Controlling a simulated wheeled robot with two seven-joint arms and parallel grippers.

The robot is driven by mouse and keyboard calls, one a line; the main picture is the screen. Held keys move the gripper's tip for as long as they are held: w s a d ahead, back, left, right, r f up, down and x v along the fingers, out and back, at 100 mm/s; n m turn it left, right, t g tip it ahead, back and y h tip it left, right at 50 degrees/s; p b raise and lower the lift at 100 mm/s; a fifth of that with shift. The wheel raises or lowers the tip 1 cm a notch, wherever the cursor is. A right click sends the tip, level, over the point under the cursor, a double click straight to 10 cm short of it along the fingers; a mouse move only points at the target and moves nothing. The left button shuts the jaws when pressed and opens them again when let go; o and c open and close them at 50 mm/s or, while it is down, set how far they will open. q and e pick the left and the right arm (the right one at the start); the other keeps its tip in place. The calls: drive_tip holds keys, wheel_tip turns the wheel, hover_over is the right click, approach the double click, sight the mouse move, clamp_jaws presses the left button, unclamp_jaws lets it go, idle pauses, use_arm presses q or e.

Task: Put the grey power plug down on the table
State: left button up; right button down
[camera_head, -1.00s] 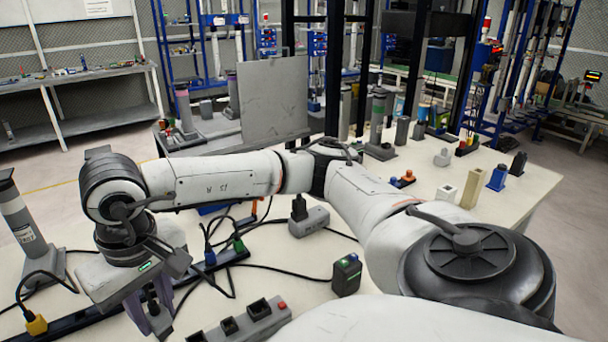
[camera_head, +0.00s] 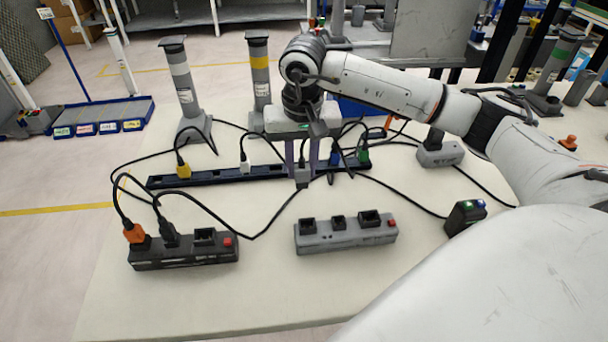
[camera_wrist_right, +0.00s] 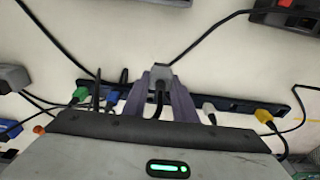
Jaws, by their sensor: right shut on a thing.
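My right gripper (camera_head: 302,166) comes down from above with its two purple fingers shut on the grey power plug (camera_head: 302,178). In the right wrist view the grey plug (camera_wrist_right: 160,73) sits between the fingertips, its black cord running back toward the gripper body. In the head view the plug is at the front edge of the long black power strip (camera_head: 218,176); I cannot tell its height above the table (camera_head: 270,275). The strip also shows behind the fingers in the wrist view (camera_wrist_right: 237,105). My left gripper is not in view.
Yellow (camera_head: 183,171), white (camera_head: 245,167), blue (camera_head: 335,177) and green (camera_head: 363,155) plugs are at the long strip. A dark strip (camera_head: 185,257) and a grey strip (camera_head: 345,236) stand nearer. Cords cross the table. Bare tabletop lies between and before the nearer strips.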

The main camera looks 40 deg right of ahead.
sight(302, 179)
drive_tip(key=shift+f, duration=1.85)
drive_tip(key=shift+f, duration=0.1)
drive_tip(key=c, duration=1.4)
unclamp_jaws()
drive_tip(key=shift+c, duration=0.2)
drive_tip(key=r, duration=0.4)
drive_tip(key=s+r, duration=0.1)
drive_tip(key=r, duration=0.7)
drive_tip(key=shift+s+a+r, duration=0.1)
drive_tip(key=shift+s+a, duration=0.05)
drive_tip(key=shift+a, duration=0.2)
